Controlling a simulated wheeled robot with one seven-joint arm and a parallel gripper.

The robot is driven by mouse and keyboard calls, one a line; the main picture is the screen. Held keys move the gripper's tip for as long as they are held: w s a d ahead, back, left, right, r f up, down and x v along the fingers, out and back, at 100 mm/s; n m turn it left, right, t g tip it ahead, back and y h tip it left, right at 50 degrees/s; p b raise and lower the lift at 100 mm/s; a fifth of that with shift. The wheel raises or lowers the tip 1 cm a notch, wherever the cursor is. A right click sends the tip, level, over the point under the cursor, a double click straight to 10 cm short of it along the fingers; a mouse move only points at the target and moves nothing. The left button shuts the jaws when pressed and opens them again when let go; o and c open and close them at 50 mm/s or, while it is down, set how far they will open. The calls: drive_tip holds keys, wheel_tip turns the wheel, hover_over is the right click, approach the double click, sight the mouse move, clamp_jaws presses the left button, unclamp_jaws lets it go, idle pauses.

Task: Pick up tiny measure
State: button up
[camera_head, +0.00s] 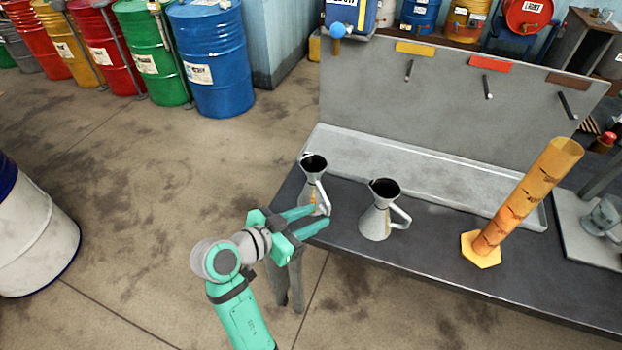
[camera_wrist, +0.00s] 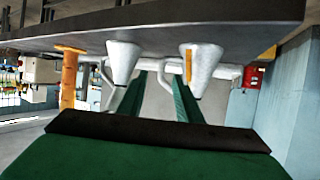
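A small grey metal measure (camera_head: 322,191) with a dark funnel mouth stands upright at the table's left end. A larger measure (camera_head: 378,221) of the same shape stands to its right, its handle to the right. My gripper (camera_head: 318,216) is open, its two teal fingers apart and reaching low toward the small measure. In the wrist view, which is upside down, the small measure (camera_wrist: 205,62) with an orange strip is by the right finger, and the larger measure (camera_wrist: 122,62) is by the left one. I cannot tell whether a finger touches the small measure.
A tall amber graduated cylinder (camera_head: 525,200) stands further right on the dark table (camera_head: 440,255). A grey back panel (camera_head: 440,100) with pegs and a long shallow tray (camera_head: 420,175) lie behind the measures. A grey jug (camera_head: 603,217) is at the right edge. Drums line the back left.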

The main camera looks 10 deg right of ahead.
drive_tip(key=x, duration=1)
drive_tip(key=shift+w+d+f, duration=0.1)
drive_tip(key=shift+w+d, duration=0.1)
clamp_jaws()
